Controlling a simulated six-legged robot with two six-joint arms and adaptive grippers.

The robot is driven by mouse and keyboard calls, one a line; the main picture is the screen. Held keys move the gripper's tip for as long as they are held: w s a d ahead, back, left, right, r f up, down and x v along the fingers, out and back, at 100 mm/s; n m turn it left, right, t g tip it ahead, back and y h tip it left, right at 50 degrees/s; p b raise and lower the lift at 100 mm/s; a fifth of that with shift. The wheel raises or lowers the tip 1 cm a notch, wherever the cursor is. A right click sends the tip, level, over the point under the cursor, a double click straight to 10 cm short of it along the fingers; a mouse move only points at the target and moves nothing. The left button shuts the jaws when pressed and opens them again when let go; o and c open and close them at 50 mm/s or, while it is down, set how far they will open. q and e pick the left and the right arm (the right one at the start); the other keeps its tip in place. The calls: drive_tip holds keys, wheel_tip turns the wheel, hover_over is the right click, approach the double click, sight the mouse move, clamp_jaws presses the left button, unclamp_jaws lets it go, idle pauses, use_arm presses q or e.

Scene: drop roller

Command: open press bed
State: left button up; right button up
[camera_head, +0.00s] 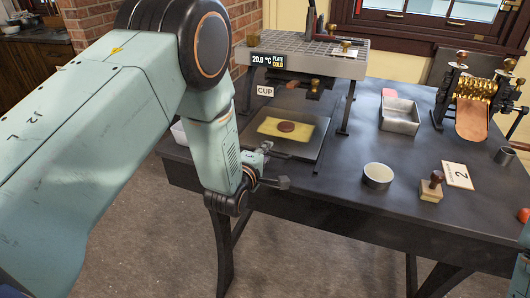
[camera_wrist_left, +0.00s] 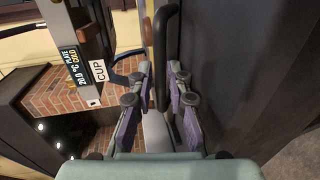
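The press (camera_head: 308,60) stands at the back left of the table, its display reading 20.0 °C, PLATE COLD. Under it lies the flat press bed (camera_head: 312,152), with a yellow sheet (camera_head: 268,127) and a brown disc (camera_head: 286,127) on it. My left gripper (camera_head: 272,166) is at the bed's front edge, fingers apart. In the left wrist view, a dark bar (camera_wrist_left: 161,50) like a handle reaches between the open fingers (camera_wrist_left: 159,92); I cannot tell whether they touch it. My right gripper is not in view.
On the table (camera_head: 335,190) are a metal tray (camera_head: 400,118), a round dish (camera_head: 377,177), a wooden stamp (camera_head: 432,188) and a card marked 2 (camera_head: 458,176). A brass roller machine (camera_head: 474,95) stands at the right. Bare floor (camera_head: 305,245) lies before the table.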

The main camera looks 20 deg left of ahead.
use_arm(q)
drive_tip(key=shift+s, duration=0.15)
drive_tip(key=v, duration=1.1)
drive_tip(key=shift+s, duration=0.35)
drive_tip(key=s+a+f+m+g, duration=0.1)
drive_tip(key=s+f+m+g, duration=0.7)
drive_tip(key=s+f+m, duration=0.4)
drive_tip(key=s+f+m+g, duration=0.2)
drive_tip(key=s+f, duration=0.3)
drive_tip(key=s, duration=0.5)
drive_tip(key=s+f+m+g, duration=0.3)
drive_tip(key=s+f+g, duration=0.2)
drive_tip(key=s, duration=0.6)
drive_tip(key=shift+a+g+y, duration=0.3)
drive_tip(key=shift+a, duration=0.15)
